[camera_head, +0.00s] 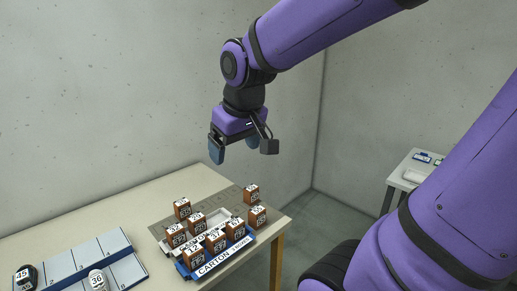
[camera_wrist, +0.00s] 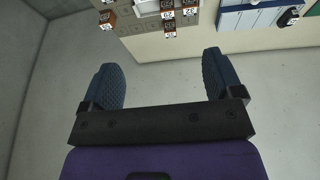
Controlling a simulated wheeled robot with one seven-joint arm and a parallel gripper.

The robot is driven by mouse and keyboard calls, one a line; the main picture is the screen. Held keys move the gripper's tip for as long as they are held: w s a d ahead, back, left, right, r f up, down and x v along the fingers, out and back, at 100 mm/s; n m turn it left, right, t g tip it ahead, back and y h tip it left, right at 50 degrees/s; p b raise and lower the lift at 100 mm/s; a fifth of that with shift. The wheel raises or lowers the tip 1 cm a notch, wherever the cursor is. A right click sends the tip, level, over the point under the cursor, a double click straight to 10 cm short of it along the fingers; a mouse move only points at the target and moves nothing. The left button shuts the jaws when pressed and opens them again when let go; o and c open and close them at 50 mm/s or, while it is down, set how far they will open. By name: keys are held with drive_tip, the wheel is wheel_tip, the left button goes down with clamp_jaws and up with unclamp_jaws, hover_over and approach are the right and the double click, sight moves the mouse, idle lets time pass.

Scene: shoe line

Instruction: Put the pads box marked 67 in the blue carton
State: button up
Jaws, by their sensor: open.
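Several brown pads boxes with white number labels stand on the table (camera_head: 130,205). The numbers are too small to read surely, so I cannot tell which box is marked 67. A blue carton (camera_head: 216,263) with a white "CARTON" label is at the table's front right edge, with brown boxes in or right behind it. One box (camera_head: 251,194) stands apart at the back, another (camera_head: 257,217) near the right edge. My gripper (camera_head: 240,152) is open and empty, high above the table. In the wrist view its open fingers (camera_wrist: 162,65) have only floor between them; some boxes (camera_wrist: 169,30) show at the top.
Another table (camera_head: 399,181) stands at the right. Walls close the back.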

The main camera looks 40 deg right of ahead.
drive_tip(key=s+a+r+t, duration=0.1)
drive_tip(key=s+a+r, duration=0.1)
drive_tip(key=s, duration=0.7)
drive_tip(key=shift+s+a+r+y, duration=0.15)
drive_tip(key=shift+s+r+y, duration=0.15)
drive_tip(key=shift+r, duration=0.25)
